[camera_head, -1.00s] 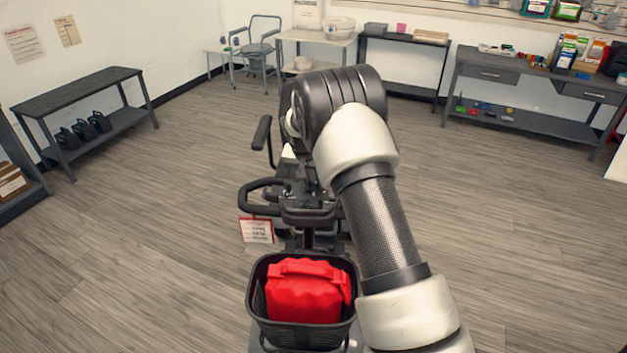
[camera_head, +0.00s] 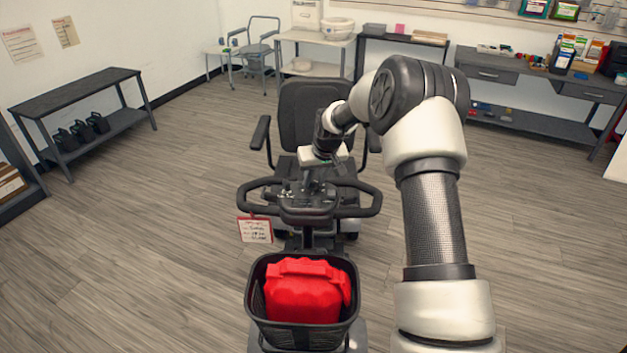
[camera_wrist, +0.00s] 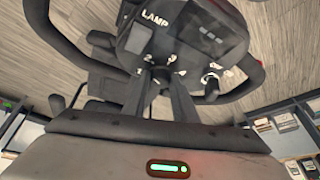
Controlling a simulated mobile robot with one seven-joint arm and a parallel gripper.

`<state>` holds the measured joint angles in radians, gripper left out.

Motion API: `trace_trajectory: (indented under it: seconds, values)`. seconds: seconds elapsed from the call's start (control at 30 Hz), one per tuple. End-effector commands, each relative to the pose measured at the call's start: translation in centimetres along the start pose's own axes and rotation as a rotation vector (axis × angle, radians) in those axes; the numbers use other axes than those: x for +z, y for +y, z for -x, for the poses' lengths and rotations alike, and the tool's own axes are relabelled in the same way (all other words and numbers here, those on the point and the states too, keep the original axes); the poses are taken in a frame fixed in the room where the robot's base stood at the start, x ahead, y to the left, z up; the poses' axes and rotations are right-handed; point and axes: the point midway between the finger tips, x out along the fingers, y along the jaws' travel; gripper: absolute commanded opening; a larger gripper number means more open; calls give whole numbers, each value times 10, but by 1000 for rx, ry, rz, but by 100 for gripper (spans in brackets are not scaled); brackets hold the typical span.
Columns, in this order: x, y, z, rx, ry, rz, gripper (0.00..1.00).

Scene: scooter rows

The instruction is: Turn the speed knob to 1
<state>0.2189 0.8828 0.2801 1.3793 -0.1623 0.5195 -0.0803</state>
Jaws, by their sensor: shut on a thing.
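The scooter's control panel (camera_head: 307,207) sits at the middle of the handlebars in the head view. In the wrist view the panel (camera_wrist: 190,38) shows the word LAMP and small white numerals around the speed knob (camera_wrist: 161,74). My gripper (camera_wrist: 162,76) comes down onto the panel and is shut on the knob, one finger on each side. The fingers cover most of the knob, so its pointer cannot be read. In the head view my gripper (camera_head: 307,184) is small and partly hidden at the panel.
Handlebar loops (camera_head: 362,200) curve out on both sides of the panel. A black basket (camera_head: 254,300) with a red case (camera_head: 303,290) is in front. The scooter seat (camera_head: 303,115) stands behind. A price tag (camera_head: 255,230) hangs at left. Open floor surrounds the scooter.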

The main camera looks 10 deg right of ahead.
Motion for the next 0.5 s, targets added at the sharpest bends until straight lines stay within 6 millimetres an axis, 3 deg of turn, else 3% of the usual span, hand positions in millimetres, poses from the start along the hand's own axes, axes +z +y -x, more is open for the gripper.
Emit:
trace_trajectory:
  seconds: [0.5]
  values:
    - [-2, 7, -2, -256, 4, 415, 3]
